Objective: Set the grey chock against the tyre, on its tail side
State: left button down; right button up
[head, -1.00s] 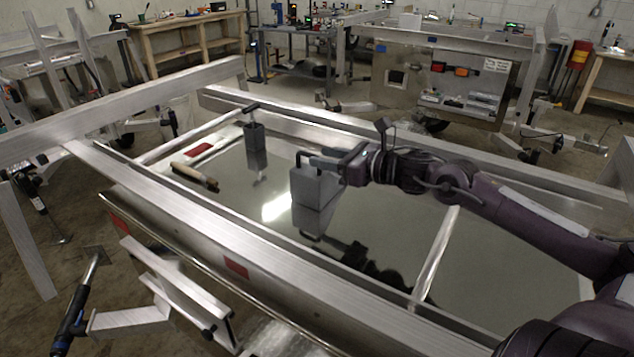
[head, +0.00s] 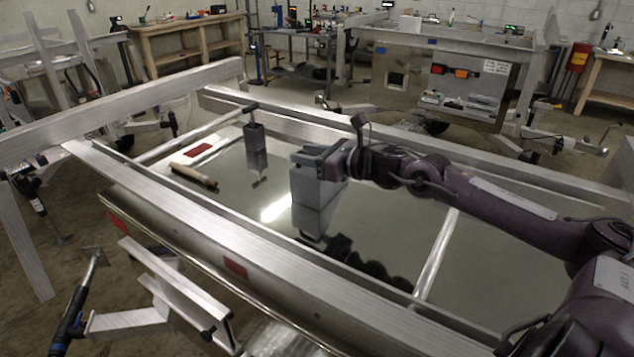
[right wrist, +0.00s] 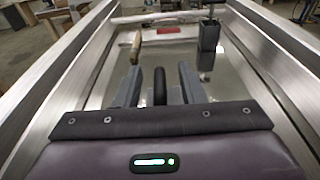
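A grey block with a dark handle on top, which I take for the chock (head: 314,203), stands on the shiny trailer floor in the head view. My right gripper (head: 318,160) is at its top and partly hides it. In the right wrist view the two fingers of my right gripper (right wrist: 159,88) stand apart. A dark upright bar, apparently the handle, is between them with gaps on both sides. I cannot make out a tyre beside the block. My left gripper is not in view.
A grey post with a black T-handle (head: 256,148) stands farther back on the trailer floor (head: 400,240). A wooden-handled tool (head: 194,175) and a red patch (head: 199,150) are nearby. Aluminium rails (head: 215,230) edge the floor. Other trailers and benches stand behind.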

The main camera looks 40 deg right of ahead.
jog(key=shift+c, duration=0.3)
jog(key=c, duration=0.7)
grip_shut()
dwell(0.4)
jog(key=shift+d+r, duration=0.1)
jog(key=shift+r, duration=0.05)
